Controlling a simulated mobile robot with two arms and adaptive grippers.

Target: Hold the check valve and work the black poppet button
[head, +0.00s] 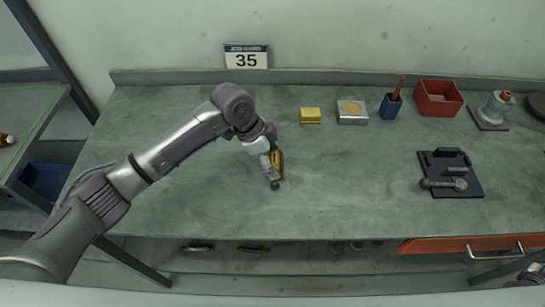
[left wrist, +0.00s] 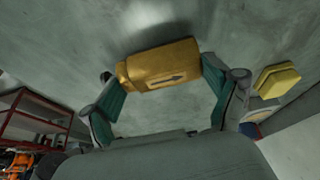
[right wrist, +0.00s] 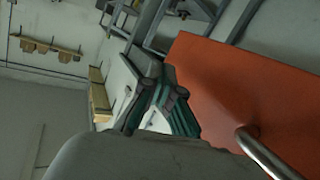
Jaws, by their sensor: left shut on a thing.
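The check valve is a brass-coloured cylinder (left wrist: 160,65) with a dark arrow on its side. It lies across between the two fingers of my left gripper (left wrist: 162,78), which is shut on its ends. A small dark part (left wrist: 106,77) shows at its left end; I cannot tell whether it is the black poppet button. In the head view the valve (head: 279,161) is partly hidden by my left gripper (head: 273,170), over the middle of the bench. My right gripper (right wrist: 160,82) shows in the right wrist view with its fingertips together and nothing seen between them, near an orange drawer front.
The bench (head: 340,205) is clear around the valve. At the back stand a yellow block (head: 310,115), a metal box (head: 352,112), a blue cup (head: 390,106) and a red bin (head: 438,98). A black plate (head: 465,187) with metal parts lies right. An orange drawer (head: 440,245) is below the front edge.

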